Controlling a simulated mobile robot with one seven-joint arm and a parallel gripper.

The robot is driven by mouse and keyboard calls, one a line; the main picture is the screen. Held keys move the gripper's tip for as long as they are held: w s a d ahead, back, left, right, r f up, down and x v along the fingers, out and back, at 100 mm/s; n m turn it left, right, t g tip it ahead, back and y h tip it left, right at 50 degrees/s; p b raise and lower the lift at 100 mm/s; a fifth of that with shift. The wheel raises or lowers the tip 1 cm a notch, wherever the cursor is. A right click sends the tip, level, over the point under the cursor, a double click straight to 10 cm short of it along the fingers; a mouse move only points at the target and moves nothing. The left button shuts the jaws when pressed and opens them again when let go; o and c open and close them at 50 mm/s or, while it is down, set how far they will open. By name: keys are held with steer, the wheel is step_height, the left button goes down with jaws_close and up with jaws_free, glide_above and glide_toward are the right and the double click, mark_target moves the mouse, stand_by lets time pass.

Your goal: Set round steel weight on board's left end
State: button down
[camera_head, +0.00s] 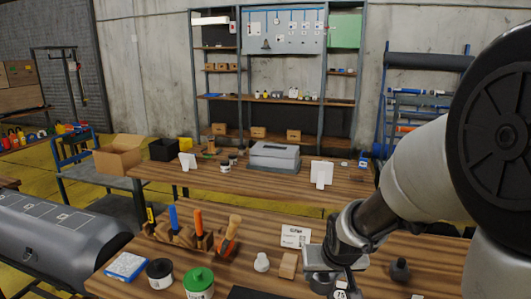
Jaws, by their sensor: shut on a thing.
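My gripper (332,283) is low over the near wooden bench, right of centre. It is shut on a grey round piece, which looks like the round steel weight (320,284). The wrist and jaws hide part of it. I cannot tell whether it touches anything below. A dark flat piece (255,293) shows at the bottom edge, left of my gripper, cut off by the frame. I cannot tell whether it is the board; no left end is clearly visible.
A wooden block (288,265) and a white knobbed piece (262,262) stand just left of my gripper. A dark knobbed weight (400,270) stands right. A white card (295,236) is behind. A tool rack (185,235), green-lidded jar (199,284) and black-lidded jar (160,273) stand left.

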mark_target(325, 278)
steer(key=r+p, duration=0.4)
steer(key=p, duration=0.1)
steer(key=w+r+p, duration=0.1)
steer(key=r+p, duration=0.1)
steer(key=r, duration=0.1)
steer(key=shift+w+p, duration=0.1)
steer(key=shift+p, duration=0.25)
steer(key=s+f, duration=0.2)
steer(key=f, duration=0.1)
steer(key=s+f, duration=0.1)
steer(key=f, duration=0.1)
steer(key=shift+s, duration=0.5)
steer(key=r, duration=0.4)
steer(key=shift+w+r, duration=0.15)
steer(key=shift+w, duration=0.2)
steer(key=shift+r, duration=0.35)
steer(key=shift+d, duration=0.15)
